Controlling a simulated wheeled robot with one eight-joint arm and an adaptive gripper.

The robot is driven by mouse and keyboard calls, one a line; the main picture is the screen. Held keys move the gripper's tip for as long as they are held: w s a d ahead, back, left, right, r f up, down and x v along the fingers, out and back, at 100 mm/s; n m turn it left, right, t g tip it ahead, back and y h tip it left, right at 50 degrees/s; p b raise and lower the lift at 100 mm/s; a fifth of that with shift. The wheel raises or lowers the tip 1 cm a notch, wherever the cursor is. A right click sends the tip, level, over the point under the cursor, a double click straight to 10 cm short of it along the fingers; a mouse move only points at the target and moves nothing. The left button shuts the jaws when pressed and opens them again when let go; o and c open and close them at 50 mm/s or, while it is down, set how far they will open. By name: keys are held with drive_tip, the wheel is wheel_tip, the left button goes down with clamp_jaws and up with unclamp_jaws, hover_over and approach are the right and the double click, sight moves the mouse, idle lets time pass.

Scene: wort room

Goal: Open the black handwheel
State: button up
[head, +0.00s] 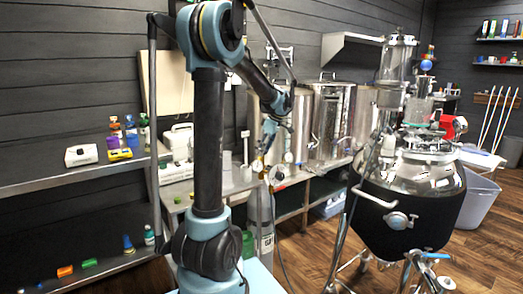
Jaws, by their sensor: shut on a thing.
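My arm reaches over the back bench, and my gripper (262,158) points down at the top of a grey gas cylinder (262,222). The gripper is small in the head view and looks shut on the black handwheel at the cylinder's top. The handwheel is mostly hidden by the fingers and too small to make out clearly. A round gauge and valve fittings (277,174) sit just right of and below the fingers. The cylinder stands upright, and a hose runs down its right side.
A large steel vessel with a black jacket (405,215) stands on legs at the right. Shiny steel tanks (331,120) line the back bench. A metal shelf (60,180) with small items is at the left. Some wooden floor (320,240) is free before the vessel.

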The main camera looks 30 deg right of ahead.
idle(0.4)
drive_tip(key=o, duration=1.1)
drive_tip(key=shift+c, duration=0.2)
drive_tip(key=shift+d, duration=0.1)
drive_tip(key=v, duration=1.1)
drive_tip(key=shift+r, duration=0.35)
drive_tip(key=shift+s+d, duration=0.1)
drive_tip(key=shift+s, duration=0.1)
